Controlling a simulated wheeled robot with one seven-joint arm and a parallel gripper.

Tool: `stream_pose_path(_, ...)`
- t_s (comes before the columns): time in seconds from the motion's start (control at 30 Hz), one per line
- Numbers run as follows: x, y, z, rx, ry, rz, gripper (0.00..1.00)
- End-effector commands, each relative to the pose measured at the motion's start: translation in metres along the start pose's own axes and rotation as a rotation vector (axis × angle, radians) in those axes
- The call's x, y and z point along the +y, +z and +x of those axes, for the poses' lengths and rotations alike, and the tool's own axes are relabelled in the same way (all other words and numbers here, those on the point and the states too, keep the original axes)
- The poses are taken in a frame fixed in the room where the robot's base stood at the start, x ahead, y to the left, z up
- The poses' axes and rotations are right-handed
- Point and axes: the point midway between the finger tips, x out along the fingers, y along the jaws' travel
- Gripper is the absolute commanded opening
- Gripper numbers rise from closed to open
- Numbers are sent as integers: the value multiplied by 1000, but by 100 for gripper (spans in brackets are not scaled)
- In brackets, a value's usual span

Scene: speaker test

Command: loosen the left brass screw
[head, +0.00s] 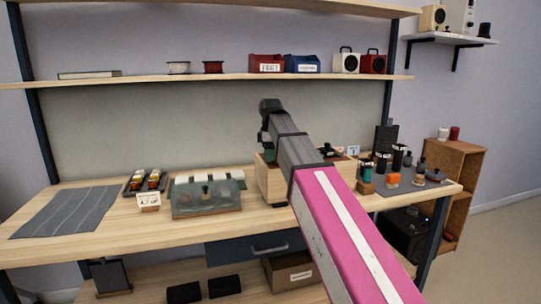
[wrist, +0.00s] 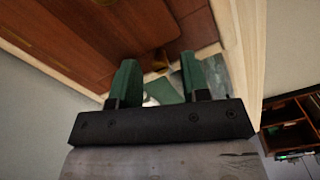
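My gripper (wrist: 158,62) shows in the wrist view with its two green fingers spread apart. Nothing is clearly held between them. A small brass-coloured piece (wrist: 161,56) shows beyond the gap; I cannot tell if it is a screw. In the head view a low grey-green, see-through fixture (head: 190,209) stands at the bench's front middle with small dark and brass-toned parts on it. They are too small to tell which is the left brass screw. My gripper in the head view (head: 268,154) is right of the fixture, partly hidden by my arm.
A wooden box (head: 271,186) stands right of the fixture, partly behind my arm. A grey mat (head: 65,212) covers the bench's left end. Several bottles and jars (head: 392,180) stand at the right. A shelf (head: 215,77) runs above.

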Motion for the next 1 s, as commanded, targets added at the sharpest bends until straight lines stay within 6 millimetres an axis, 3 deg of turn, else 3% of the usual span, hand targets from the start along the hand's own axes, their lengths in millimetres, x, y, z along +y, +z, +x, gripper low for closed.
stream_pose_path(0.37,0,0,-10,0,0,1,42)
stream_pose_path(0.8,1,0,-84,0,2,1,42)
stream_pose_path(1.0,1,0,-104,0,1,0,42)
